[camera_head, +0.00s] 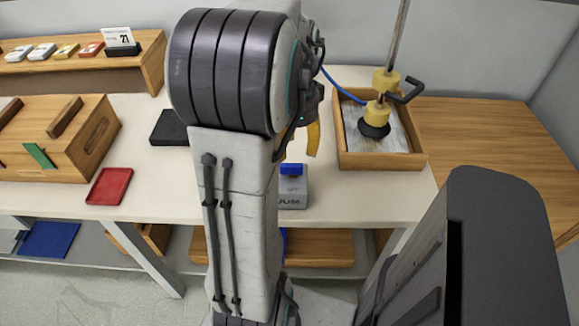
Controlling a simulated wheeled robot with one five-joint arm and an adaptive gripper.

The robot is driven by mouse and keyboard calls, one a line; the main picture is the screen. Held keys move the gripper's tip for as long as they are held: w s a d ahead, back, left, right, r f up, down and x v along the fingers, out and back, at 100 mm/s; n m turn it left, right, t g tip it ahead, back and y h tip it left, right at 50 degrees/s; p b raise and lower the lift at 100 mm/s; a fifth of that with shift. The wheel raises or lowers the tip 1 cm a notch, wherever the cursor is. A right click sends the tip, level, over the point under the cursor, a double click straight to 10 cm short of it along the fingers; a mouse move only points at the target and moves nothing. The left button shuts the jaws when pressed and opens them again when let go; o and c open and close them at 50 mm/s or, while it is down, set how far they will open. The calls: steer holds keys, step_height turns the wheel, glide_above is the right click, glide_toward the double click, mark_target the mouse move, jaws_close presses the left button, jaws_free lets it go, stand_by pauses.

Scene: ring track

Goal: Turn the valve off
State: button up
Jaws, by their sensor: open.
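The valve shows as a blue handle (291,169) on top of a grey block (293,195) near the front edge of the white table. The block's lettering is partly hidden by my arm; "UUM" can be read. The handle appears to lie crosswise in the picture. My gripper (312,139) is mostly hidden behind my arm; one yellow curved finger shows above and a little right of the handle. It is open, and I see nothing held. It looks apart from the handle, but the depth between them is hard to tell.
A wooden tray (342,135) to the right holds a yellow and black suction tool (375,118) on a rod, with a blue hose behind. A black block (170,128), a red tray (109,186) and a slotted wooden box (75,165) stand left. A shelf lies below the table.

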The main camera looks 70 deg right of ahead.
mark_target(294, 167)
steer(key=shift+a+m, duration=0.15)
steer(key=shift+m, duration=0.95)
steer(key=shift+f, duration=0.15)
steer(key=shift+m, duration=0.3)
steer(key=shift+f+b, duration=0.55)
steer(key=shift+f, duration=2.95)
steer(key=shift+c, duration=0.4)
jaws_close()
